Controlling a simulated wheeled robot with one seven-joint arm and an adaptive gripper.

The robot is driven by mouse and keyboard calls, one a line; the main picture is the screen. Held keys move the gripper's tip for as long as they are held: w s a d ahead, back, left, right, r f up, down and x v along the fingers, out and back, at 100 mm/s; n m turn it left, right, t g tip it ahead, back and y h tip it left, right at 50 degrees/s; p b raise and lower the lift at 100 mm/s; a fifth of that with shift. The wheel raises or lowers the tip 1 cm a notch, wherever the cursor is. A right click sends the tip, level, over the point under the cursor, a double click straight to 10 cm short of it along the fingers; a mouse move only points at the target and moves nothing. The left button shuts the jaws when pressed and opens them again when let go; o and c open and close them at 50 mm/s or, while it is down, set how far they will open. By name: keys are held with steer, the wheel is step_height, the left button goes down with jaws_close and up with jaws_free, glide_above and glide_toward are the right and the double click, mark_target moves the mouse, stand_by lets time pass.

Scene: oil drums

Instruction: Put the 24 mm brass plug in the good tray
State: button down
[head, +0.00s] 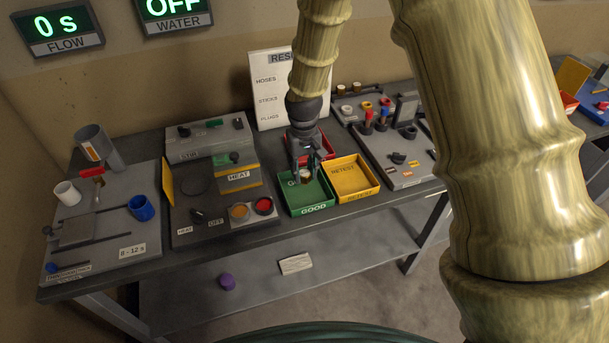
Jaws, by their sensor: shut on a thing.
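My gripper (304,160) is over the green tray marked GOOD (314,209), pointing down from my arm. It is shut on a small plug (306,175) with a pale, brassy look, held at the fingertips. The gripper partly covers the tray's back edge.
A yellow RETEST tray (353,178) adjoins on the right, and a red tray (325,150) lies behind. A white sign (268,92) stands at the back. A HEAT unit (238,178) is left; a grey board (397,150) with small parts is right.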

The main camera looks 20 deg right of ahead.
mark_target(304, 170)
steer(key=shift+f+p, duration=0.75)
steer(key=shift+f, duration=0.95)
steer(key=shift+f, duration=0.15)
steer(key=c, duration=1.1)
jaws_free()
steer(key=shift+o, duration=0.2)
steer(key=shift+r, duration=0.25)
steer(key=shift+r+b, duration=1.85)
steer(key=shift+r, duration=4.05)
steer(key=shift+s+d, duration=0.1)
